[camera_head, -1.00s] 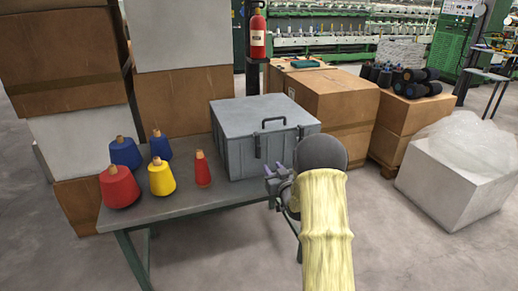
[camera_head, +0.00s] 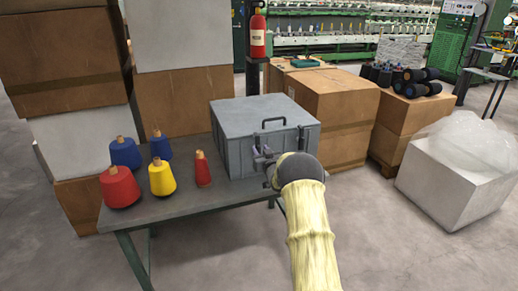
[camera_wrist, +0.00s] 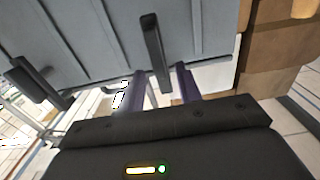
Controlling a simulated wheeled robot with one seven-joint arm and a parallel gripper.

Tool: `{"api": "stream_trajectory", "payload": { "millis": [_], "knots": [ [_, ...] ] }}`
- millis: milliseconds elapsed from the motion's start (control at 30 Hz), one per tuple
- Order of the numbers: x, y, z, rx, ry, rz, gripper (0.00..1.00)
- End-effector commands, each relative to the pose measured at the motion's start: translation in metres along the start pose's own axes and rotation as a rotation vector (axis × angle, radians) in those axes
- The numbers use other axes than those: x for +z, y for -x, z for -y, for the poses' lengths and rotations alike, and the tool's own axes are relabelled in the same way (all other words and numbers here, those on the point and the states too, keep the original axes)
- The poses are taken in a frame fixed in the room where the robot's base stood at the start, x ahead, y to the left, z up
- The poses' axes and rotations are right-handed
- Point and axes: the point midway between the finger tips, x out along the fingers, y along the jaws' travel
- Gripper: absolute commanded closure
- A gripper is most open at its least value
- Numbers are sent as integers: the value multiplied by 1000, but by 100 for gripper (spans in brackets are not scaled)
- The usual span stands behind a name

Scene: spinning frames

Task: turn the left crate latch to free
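The grey crate (camera_head: 240,150) stands closed on the table, with a black handle (camera_head: 273,122) near its front lid edge. The right latch (camera_head: 301,133) shows as a dark bar on its front. My gripper (camera_head: 262,158) is at the left part of the crate's front and hides most of the left latch in the head view. In the wrist view the left latch's dark bar (camera_wrist: 154,45) runs down toward my gripper (camera_wrist: 167,85). Its two purple fingers are apart, one on each side of the bar's end. I cannot tell whether either touches it.
Several red, yellow and blue thread cones (camera_head: 161,178) stand on the table (camera_head: 190,204) left of the crate. Brown boxes (camera_head: 335,103) are stacked behind and right of it. A white box (camera_head: 440,190) with clear wrap stands on the floor at right.

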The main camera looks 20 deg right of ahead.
Motion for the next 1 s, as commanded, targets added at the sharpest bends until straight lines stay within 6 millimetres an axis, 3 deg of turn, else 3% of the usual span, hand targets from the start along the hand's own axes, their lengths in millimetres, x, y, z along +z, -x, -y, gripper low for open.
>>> {"api": "stream_trajectory", "payload": {
  "millis": [233, 600, 633, 800, 1000],
  "knots": [
    [0, -22, 1, -1, 0, -1, 65],
    [0, -26, 0, 0, -1, 0, 65],
    [0, -26, 0, 0, -1, 0, 67],
    [0, -26, 0, 0, -1, 0, 100],
    [0, -26, 0, 0, 0, 0, 100]
  ]
}}
